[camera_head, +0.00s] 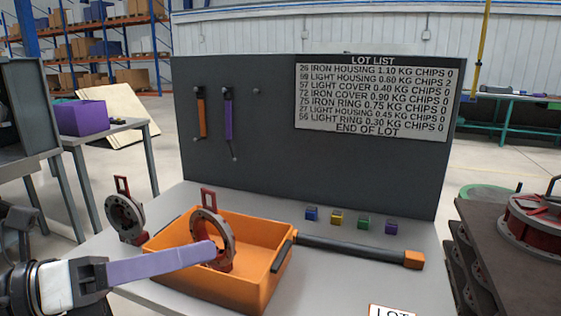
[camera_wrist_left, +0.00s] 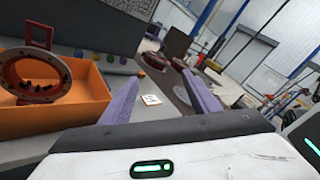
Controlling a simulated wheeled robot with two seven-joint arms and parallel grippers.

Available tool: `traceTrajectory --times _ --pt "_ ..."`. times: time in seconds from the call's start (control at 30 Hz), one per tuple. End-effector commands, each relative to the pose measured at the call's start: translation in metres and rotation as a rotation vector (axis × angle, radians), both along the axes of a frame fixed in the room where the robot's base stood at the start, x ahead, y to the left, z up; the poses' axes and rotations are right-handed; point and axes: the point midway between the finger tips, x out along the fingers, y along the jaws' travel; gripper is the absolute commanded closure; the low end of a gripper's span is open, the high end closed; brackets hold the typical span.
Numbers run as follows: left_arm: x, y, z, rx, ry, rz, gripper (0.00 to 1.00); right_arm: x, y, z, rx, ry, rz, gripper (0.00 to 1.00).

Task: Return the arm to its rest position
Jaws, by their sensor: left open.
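My left gripper (camera_head: 210,250) comes in from the left in the camera_head view. Its purple fingers reach across the front-left of the orange bin (camera_head: 262,296), in front of the red and grey ring-shaped part (camera_head: 229,235) in it. In the left wrist view the gripper (camera_wrist_left: 162,78) is open, its two purple fingers wide apart with nothing between them. The orange bin (camera_wrist_left: 85,118) and ring part (camera_wrist_left: 62,88) lie left of the fingers there. Whether the fingers touch the bin is unclear. My right gripper is not in view.
Another ring part (camera_head: 124,216) stands on the grey table (camera_head: 345,290) left of the bin. A black bar with an orange end (camera_head: 413,260) lies right of it. Several small coloured cubes (camera_head: 336,217) sit behind, before a dark board (camera_head: 270,150). A dark stack (camera_head: 480,235) stands at right.

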Motion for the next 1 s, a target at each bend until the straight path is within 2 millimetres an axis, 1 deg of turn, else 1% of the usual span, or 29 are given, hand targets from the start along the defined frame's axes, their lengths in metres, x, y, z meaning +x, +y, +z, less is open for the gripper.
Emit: traceTrajectory --times 0.03,0.07,0.13,0.17,0.2,0.27,0.3,0.37,0.4,0.47,0.5,0.57,0.6,0.67,0.7,0.77,0.8,0.83,0.9,1.0 --pt "-0.002 -0.005 -0.003 -0.109 0.061 -0.013 0.44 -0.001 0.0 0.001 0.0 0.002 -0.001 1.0" --pt "-0.002 -0.007 -0.002 -0.181 0.096 -0.019 0.44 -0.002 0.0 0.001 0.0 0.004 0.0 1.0" --pt "0.0 -0.006 -0.004 -0.379 0.204 -0.015 0.44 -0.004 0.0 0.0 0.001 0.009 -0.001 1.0" --pt "0.003 -0.004 -0.006 -0.477 0.261 -0.004 0.44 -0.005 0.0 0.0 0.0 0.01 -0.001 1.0" --pt "0.009 0.003 -0.013 -0.621 0.347 0.026 0.44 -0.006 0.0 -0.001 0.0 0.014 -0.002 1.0" --pt "0.022 0.019 -0.035 -0.854 0.501 0.099 0.44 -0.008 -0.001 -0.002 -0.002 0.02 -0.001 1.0" --pt "0.031 0.033 -0.059 -1.007 0.616 0.17 0.44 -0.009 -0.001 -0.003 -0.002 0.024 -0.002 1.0" --pt "0.039 0.052 -0.101 -1.198 0.774 0.288 0.44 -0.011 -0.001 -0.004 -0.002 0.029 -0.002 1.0" --pt "0.041 0.061 -0.129 -1.296 0.863 0.362 0.44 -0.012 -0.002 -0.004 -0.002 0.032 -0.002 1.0" --pt "0.038 0.071 -0.174 -1.42 0.992 0.476 0.44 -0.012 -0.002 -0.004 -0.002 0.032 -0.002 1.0" --pt "0.033 0.076 -0.204 -1.49 1.074 0.552 0.44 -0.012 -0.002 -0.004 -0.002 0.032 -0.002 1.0" --pt "0.02 0.079 -0.248 -1.582 1.195 0.664 0.44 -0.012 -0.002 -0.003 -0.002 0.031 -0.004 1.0" --pt "0.009 0.079 -0.276 -1.634 1.273 0.74 0.44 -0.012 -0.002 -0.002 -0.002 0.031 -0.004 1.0" --pt "-0.012 0.077 -0.317 -1.701 1.387 0.855 0.44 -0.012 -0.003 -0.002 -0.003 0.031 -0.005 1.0" --pt "-0.028 0.073 -0.343 -1.738 1.461 0.93 0.44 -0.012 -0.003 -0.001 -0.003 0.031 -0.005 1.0" --pt "-0.053 0.067 -0.375 -1.781 1.564 1.032 0.44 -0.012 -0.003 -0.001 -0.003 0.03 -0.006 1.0" --pt "-0.069 0.061 -0.394 -1.804 1.627 1.093 0.44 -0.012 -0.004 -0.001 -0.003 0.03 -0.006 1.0" --pt "-0.081 0.057 -0.406 -1.818 1.669 1.137 0.44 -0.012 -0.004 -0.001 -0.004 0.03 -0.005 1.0" --pt "-0.105 0.048 -0.428 -1.84 1.756 1.222 0.44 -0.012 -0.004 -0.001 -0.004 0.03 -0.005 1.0" --pt "-0.13 0.037 -0.448 -1.858 1.843 1.303 0.44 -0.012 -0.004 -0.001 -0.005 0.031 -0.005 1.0"
